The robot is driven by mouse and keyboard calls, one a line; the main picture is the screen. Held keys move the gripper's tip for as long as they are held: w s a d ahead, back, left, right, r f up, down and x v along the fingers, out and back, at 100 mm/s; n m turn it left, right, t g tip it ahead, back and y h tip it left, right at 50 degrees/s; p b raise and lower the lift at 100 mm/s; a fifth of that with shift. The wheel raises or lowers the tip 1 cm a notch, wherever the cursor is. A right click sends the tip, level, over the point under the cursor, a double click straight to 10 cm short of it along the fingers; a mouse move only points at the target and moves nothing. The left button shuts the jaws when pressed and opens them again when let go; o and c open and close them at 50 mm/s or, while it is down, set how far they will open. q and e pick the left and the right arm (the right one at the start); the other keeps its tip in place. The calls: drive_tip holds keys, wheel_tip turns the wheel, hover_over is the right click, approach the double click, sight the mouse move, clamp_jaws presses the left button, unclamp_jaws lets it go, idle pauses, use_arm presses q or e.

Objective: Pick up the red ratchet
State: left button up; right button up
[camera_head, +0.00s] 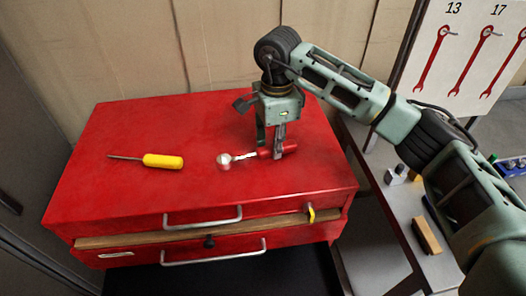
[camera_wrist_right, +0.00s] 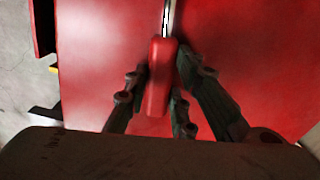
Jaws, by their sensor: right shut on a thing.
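The red ratchet (camera_head: 244,157) lies across the top of the red tool cabinet, with its round silver head to the left and its red handle to the right. My right gripper (camera_head: 278,152) points down and is shut on the red handle. In the right wrist view the red handle (camera_wrist_right: 158,80) lies between the fingers of my right gripper (camera_wrist_right: 155,102), with the silver shaft running off the top edge. I cannot tell whether the ratchet still touches the cabinet top. My left gripper is not in view.
The red cabinet (camera_head: 130,205) has silver drawer handles on its front. A yellow screwdriver (camera_head: 162,161) lies on its left part. At the right, a lower grey bench (camera_head: 405,215) holds a wooden-looking block (camera_head: 426,236). A board with painted wrenches (camera_head: 468,55) stands behind.

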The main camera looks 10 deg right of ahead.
clamp_jaws()
drive_tip(key=shift+r, duration=0.1)
